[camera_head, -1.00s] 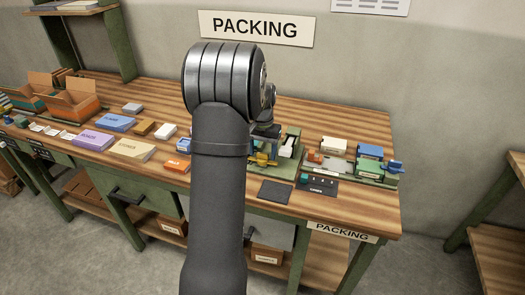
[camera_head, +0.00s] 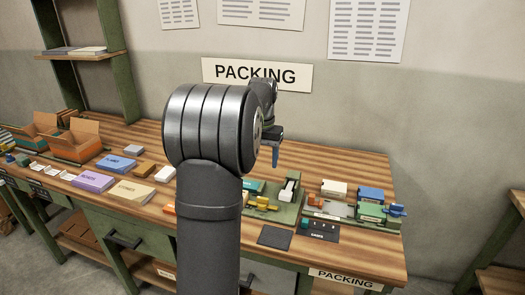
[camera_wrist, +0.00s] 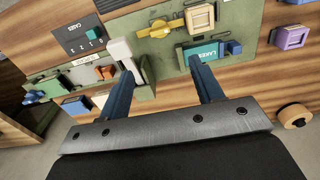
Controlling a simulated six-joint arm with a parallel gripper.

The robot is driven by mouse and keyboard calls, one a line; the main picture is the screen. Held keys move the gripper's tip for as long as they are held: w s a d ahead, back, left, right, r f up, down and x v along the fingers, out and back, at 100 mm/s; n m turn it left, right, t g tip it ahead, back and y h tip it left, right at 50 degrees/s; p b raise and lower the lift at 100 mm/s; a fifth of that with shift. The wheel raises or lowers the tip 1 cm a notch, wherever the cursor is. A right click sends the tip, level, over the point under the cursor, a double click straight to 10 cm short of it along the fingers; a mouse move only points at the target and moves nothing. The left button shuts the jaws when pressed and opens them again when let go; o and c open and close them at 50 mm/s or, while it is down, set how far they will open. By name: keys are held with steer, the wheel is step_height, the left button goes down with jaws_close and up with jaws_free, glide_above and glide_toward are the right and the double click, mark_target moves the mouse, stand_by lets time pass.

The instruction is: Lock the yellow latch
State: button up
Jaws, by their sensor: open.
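The yellow latch (camera_head: 262,203) is on the green fixture (camera_head: 286,213) on the bench. It also shows in the wrist view (camera_wrist: 160,27), as a flat yellow bar with a raised knob, beside a light wooden block (camera_wrist: 200,18). A white lever (camera_wrist: 121,50) is to its left and a teal block (camera_wrist: 203,53) below it. My gripper (camera_wrist: 160,62) is open, with nothing between its two blue fingers. In the head view my gripper (camera_head: 275,152) hangs above and behind the latch, clear of it. I cannot tell whether the latch is locked.
A second green fixture (camera_head: 349,225) with white, blue and green blocks stands to the right. A dark card (camera_head: 275,236) lies in front. Books and boxes fill the bench's left side. Bare wood (camera_head: 320,160) lies behind the fixtures. My arm hides part of the bench.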

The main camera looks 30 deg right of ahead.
mark_target(262, 198)
steer(key=shift+r, duration=1.3)
steer(key=shift+f, duration=0.15)
step_height(262, 198, down, 17)
steer(key=shift+f, duration=0.15)
steer(key=shift+f, duration=0.15)
steer(key=shift+r+n, duration=0.2)
steer(key=shift+n, duration=0.6)
steer(key=n, duration=1.1)
steer(key=shift+n, duration=2.3)
